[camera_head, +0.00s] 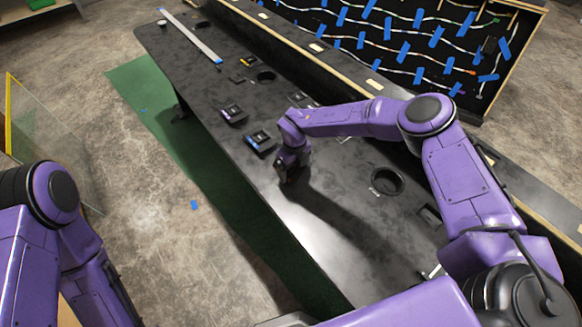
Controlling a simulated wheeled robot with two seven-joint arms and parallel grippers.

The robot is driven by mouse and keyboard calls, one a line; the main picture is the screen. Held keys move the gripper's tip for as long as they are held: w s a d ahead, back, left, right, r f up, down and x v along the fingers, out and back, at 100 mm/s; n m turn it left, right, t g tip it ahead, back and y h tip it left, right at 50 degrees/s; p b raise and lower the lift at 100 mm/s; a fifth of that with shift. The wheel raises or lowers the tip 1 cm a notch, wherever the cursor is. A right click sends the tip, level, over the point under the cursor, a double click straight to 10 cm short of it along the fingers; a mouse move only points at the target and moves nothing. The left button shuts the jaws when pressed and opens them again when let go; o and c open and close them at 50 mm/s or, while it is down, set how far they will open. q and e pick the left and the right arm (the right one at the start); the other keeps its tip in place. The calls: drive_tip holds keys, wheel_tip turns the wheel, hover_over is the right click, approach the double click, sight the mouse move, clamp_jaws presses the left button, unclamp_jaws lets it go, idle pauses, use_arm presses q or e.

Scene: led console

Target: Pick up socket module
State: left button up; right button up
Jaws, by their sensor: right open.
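My right gripper (283,178) points down at the black console table, and its fingers are small and dark against the surface. It is open, and I see nothing held in it. A dark square module with a blue edge (261,141) lies on the table just up and left of the gripper, apart from it. A similar dark module (233,113) lies farther left. I cannot tell which is the socket module. My left arm is at the lower left, and its gripper is out of view.
The black console table (345,235) has round cutouts, one (387,181) right of the gripper. A long light strip (190,36) lies at the far end. Behind the table stands a board (425,62) with wires and blue tape. The table's near right surface is mostly clear.

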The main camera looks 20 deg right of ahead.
drive_tip(key=shift+a+f, duration=0.1)
drive_tip(key=shift+a, duration=0.1)
drive_tip(key=shift+s, duration=0.1)
drive_tip(key=shift+s+r, duration=0.15)
drive_tip(key=shift+r, duration=0.1)
drive_tip(key=shift+c, duration=0.9)
drive_tip(key=shift+d+f, duration=0.1)
drive_tip(key=shift+d, duration=0.1)
drive_tip(key=c, duration=0.9)
drive_tip(key=shift+o, duration=0.2)
drive_tip(key=shift+a, duration=0.1)
